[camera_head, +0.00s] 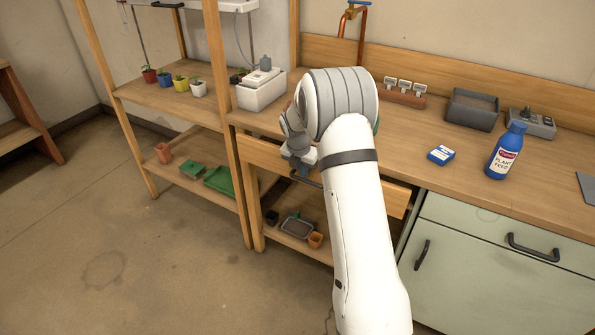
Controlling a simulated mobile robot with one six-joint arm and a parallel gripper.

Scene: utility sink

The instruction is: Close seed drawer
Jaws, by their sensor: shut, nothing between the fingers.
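The wooden drawer (262,157) under the workbench is the likely seed drawer, though no label shows. Its front appears to stand out a little from below the worktop, but my arm hides its middle and I cannot tell how far it is open. A dark bar handle (307,180) is on its front. My gripper (298,164) is shut and empty, pointing down at the drawer front just above the handle. I cannot tell whether it touches the drawer.
The worktop (415,145) holds a blue plant feed bottle (506,150), a small blue-and-white box (441,154) and a grey tray (471,109). A green cabinet (485,248) stands to the right. Pots and a tray sit on the shelf below. The floor (130,250) at left is clear.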

